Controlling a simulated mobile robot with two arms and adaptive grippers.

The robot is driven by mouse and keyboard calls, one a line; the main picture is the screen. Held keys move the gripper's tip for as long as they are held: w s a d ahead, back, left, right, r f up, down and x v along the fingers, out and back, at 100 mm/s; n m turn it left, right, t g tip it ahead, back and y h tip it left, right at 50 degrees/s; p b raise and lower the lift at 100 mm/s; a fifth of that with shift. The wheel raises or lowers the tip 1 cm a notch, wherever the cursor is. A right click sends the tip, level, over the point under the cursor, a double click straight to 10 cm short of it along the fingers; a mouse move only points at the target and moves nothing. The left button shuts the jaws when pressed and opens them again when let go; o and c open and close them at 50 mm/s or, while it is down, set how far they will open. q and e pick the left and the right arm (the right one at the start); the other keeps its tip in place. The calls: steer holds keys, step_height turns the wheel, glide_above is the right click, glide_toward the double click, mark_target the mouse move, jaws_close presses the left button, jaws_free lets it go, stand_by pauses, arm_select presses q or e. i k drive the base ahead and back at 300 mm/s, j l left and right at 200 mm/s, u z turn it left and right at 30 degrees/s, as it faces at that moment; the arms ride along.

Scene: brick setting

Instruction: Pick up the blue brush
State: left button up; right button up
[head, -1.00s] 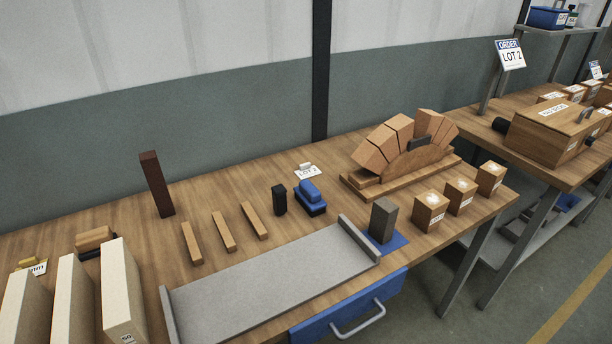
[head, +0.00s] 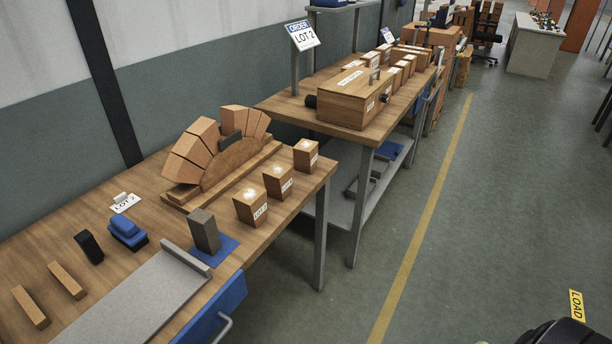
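The blue brush (head: 127,230) sits on the wooden workbench (head: 30,250) at the left of the head view. It has a rounded blue handle on top and a dark lower part. Neither of my grippers can be made out in this view. A dark rounded shape at the bottom right corner is cut off by the frame, and I cannot tell what it is.
A black block (head: 89,247), wooden strips (head: 66,281), a grey tray (head: 150,296), a grey block (head: 204,231) on a blue pad and a brick arch (head: 217,155) share the bench. Cartons (head: 278,181) line its right end. A second bench (head: 290,104) stands behind. The floor at right is open.

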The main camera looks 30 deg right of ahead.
mark_target(124, 231)
steer(key=l, duration=1.75)
